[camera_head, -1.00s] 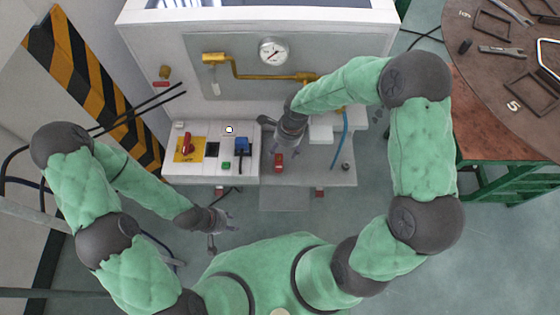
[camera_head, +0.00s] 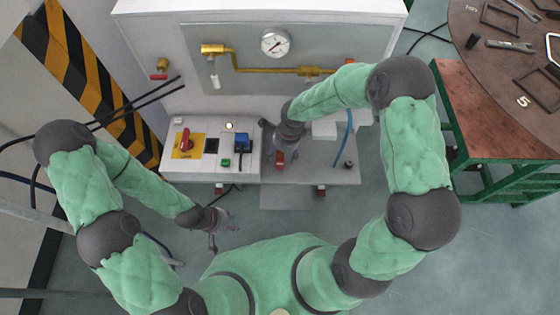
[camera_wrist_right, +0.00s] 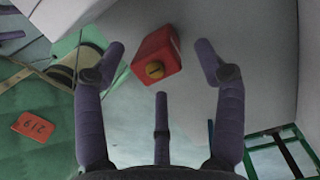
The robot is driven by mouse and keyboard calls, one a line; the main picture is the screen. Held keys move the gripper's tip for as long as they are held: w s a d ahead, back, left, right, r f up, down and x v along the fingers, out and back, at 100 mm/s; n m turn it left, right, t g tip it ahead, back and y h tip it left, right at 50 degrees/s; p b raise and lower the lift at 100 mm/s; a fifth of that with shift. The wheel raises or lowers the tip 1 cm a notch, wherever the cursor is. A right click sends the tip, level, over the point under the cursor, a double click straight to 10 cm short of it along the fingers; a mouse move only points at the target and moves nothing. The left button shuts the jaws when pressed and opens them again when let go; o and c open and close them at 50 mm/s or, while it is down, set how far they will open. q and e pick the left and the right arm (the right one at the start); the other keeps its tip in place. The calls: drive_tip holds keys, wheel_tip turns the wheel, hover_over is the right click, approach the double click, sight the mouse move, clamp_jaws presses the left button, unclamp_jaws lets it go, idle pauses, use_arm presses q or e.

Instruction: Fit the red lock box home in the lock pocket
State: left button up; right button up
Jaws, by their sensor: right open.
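The red lock box (camera_head: 280,158) sits on the grey ledge right of the control panel. In the right wrist view it is a red block (camera_wrist_right: 165,47) with a round brass-coloured piece on its near face. My right gripper (camera_head: 277,145) is over it, open; its fingers (camera_wrist_right: 158,62) spread on both sides of the block, with gaps visible. A dark square opening (camera_head: 211,146) in the panel may be the lock pocket; I cannot tell for sure. My left gripper (camera_head: 220,231) is low at the left, apart from the panel; its jaw state is too small to tell.
The control panel carries a red rotary switch (camera_head: 186,144), a blue connector (camera_head: 242,142) and a green button (camera_head: 226,162). Brass piping (camera_head: 262,70) and a gauge (camera_head: 275,44) are behind. A blue hose (camera_head: 349,128) hangs right of my right gripper. A round table stands far right.

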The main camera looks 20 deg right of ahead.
drive_tip(key=f, duration=0.1)
drive_tip(key=f+b, duration=0.1)
drive_tip(key=f, duration=0.1)
drive_tip(key=shift+a+f, duration=0.25)
drive_tip(key=shift+a, duration=0.1)
clamp_jaws()
drive_tip(key=shift+r, duration=0.15)
